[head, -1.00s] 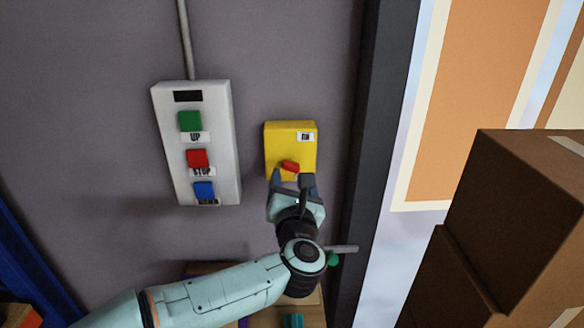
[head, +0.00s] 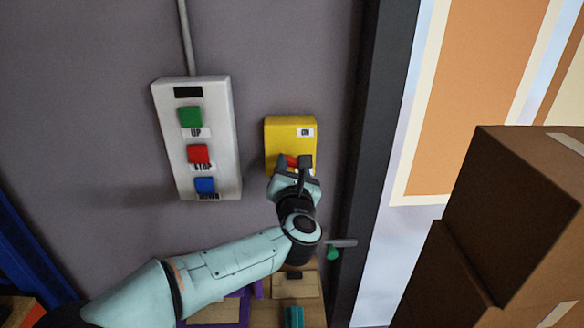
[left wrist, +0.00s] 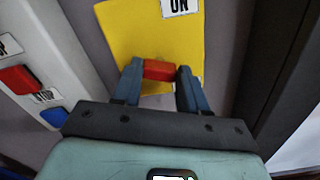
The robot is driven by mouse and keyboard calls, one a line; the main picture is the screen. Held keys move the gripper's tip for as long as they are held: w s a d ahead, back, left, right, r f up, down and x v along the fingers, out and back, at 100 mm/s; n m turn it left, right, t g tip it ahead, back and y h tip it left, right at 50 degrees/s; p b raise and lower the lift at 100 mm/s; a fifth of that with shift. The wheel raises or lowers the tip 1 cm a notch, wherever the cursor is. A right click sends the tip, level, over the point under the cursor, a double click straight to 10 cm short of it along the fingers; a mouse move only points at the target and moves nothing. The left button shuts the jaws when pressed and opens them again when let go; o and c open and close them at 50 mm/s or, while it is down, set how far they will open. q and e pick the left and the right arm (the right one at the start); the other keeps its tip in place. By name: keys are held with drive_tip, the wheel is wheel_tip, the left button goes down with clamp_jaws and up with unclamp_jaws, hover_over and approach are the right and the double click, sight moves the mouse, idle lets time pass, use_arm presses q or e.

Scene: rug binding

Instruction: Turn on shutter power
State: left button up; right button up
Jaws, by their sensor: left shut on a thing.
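The yellow power box (head: 279,133) is mounted on the grey wall, with a white label reading ON at its upper right. It also fills the top of the left wrist view (left wrist: 135,35). Its red switch handle (left wrist: 159,70) lies roughly level across the lower part of the box, between the two fingers. In the head view the red handle (head: 290,160) is partly hidden by the gripper. My left gripper (head: 294,165) is shut on the red handle, and the fingers show at its two ends in the left wrist view (left wrist: 157,82). My right gripper is not in view.
A white control panel (head: 181,141) with green UP, red STOP and blue buttons hangs left of the yellow box. A dark door post (head: 368,130) stands to the right. Stacked brown boxes (head: 510,210) fill the lower right.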

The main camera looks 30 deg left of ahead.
use_arm(q)
drive_tip(key=shift+m, duration=0.8)
drive_tip(key=shift+m+b, duration=0.3)
drive_tip(key=shift+m, duration=1.4)
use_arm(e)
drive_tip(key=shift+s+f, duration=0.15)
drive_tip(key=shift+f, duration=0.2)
use_arm(q)
drive_tip(key=o, duration=1.1)
drive_tip(key=shift+d, duration=0.1)
drive_tip(key=shift+c, duration=0.2)
drive_tip(key=b+v, duration=0.2)
drive_tip(key=v, duration=1.1)
drive_tip(key=shift+s+b, duration=0.2)
drive_tip(key=shift+b, duration=0.1)
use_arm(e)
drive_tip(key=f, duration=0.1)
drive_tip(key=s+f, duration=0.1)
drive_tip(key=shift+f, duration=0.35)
